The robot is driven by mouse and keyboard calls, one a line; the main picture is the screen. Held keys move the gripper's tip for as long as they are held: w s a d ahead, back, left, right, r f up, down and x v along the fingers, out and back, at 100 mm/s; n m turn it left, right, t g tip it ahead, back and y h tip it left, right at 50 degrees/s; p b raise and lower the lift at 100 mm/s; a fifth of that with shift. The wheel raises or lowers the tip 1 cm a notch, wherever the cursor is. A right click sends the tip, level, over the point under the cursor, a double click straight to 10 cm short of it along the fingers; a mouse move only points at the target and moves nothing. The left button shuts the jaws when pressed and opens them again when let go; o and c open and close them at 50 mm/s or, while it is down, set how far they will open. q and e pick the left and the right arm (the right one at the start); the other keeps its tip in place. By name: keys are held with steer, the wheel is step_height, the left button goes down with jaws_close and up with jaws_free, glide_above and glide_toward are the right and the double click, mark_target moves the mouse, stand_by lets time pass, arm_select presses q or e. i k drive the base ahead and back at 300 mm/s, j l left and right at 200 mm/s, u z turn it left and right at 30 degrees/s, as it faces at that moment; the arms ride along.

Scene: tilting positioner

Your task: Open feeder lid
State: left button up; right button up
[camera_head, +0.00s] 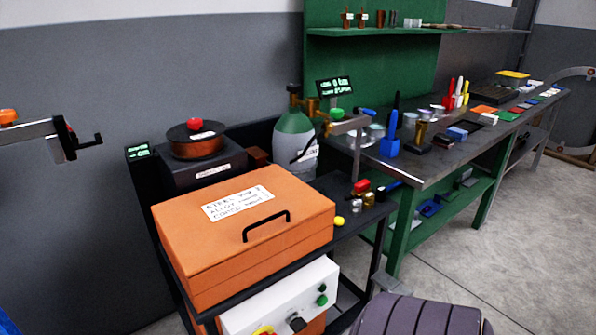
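The orange feeder box (240,255) sits on a dark cart left of centre. Its orange lid (230,222) lies flat and closed on top. A white label (238,203) with handwritten-style text, including "STEEL" and "ALLOY", is on the lid. A black bar handle (266,226) stands up near the lid's front right side, and nothing touches it. Neither of my grippers shows in this view.
A wire spool (195,138) stands behind the box, with a green-topped gas cylinder (295,140) beside it. A white control panel (285,300) is below. The workbench (430,165) at right holds many tools. A crank (75,140) juts in from the left.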

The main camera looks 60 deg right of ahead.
mark_target(203, 228)
steer(key=z, duration=1.5)
